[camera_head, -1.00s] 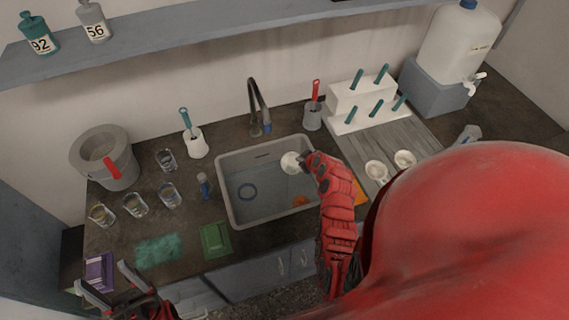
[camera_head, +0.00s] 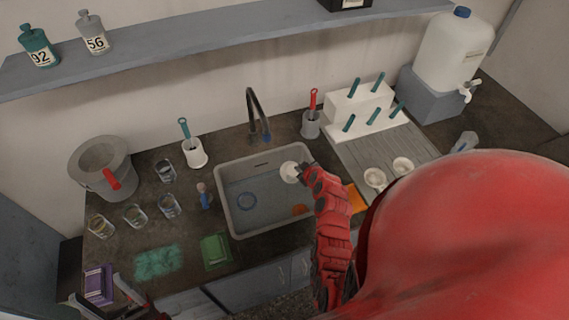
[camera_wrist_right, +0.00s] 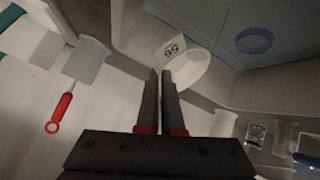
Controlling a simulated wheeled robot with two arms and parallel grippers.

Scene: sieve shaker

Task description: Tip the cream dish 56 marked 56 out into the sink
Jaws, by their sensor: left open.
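The cream dish 56 (camera_head: 289,172) is held over the right part of the sink (camera_head: 228,214) by my right gripper (camera_head: 302,170). In the right wrist view the dish (camera_wrist_right: 188,70) shows its 56 label, which reads upside down there. The right gripper's fingers (camera_wrist_right: 161,76) are close together on the dish's wall. The dish looks tilted; I cannot tell whether anything is in it. My left gripper (camera_head: 95,292) is open and empty at the lower left, near the purple item at the counter's front edge.
Two other cream dishes (camera_head: 375,178) (camera_head: 403,166) are on the drainboard to the right. Several glasses (camera_head: 168,205) stand on the left counter.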

